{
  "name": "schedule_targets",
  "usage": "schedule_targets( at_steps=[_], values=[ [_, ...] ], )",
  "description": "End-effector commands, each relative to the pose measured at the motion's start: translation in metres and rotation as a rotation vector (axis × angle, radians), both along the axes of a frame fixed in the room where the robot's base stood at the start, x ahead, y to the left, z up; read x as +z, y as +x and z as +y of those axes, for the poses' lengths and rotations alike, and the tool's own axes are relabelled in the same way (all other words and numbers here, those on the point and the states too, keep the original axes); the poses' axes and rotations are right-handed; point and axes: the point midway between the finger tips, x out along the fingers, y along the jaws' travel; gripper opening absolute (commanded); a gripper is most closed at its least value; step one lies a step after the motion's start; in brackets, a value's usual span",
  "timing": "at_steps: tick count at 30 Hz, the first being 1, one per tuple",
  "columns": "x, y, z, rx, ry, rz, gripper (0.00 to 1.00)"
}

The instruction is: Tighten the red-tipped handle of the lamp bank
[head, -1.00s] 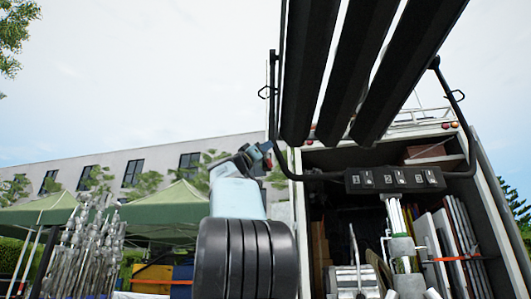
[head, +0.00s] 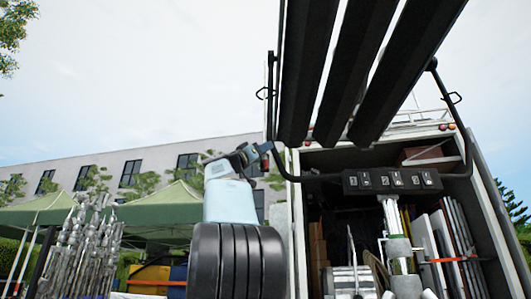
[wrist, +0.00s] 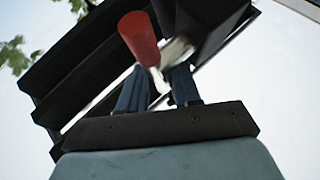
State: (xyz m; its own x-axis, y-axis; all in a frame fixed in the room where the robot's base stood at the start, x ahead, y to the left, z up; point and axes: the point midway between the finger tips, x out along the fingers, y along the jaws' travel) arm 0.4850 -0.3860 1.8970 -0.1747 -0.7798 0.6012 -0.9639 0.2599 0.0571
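The lamp bank (head: 392,181) is a black frame with long dark panels and a switch box, standing high in front of the truck. Its handle's red tip (wrist: 140,38) shows in the wrist view, above the left finger, with a silvery stem below it. My gripper (head: 266,149) is at the left side of the lamp frame in the head view. In the wrist view its two blue fingers (wrist: 160,75) stand either side of the silvery part, with a narrow gap between them. I cannot tell whether they press on it.
The open truck (head: 486,190) behind holds panels and boxes. Several metal stands (head: 75,250) are at the lower left, before a green tent (head: 165,207). A silvery stand post (head: 398,245) rises under the lamp bank. Open sky lies above and left of my arm.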

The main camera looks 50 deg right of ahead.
Motion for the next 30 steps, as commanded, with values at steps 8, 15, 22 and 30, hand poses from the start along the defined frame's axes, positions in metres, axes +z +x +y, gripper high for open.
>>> schedule_targets(
  at_steps=[8,15,22,30],
  values=[
    [-0.001,0.002,0.0,0.002,0.0,0.003,0.41],
    [-0.005,0.004,0.005,0.005,0.001,0.003,0.41],
    [-0.025,0.01,0.031,0.006,0.002,0.005,0.41],
    [-0.056,0.019,0.072,0.004,0.0,0.003,0.41]
  ],
)
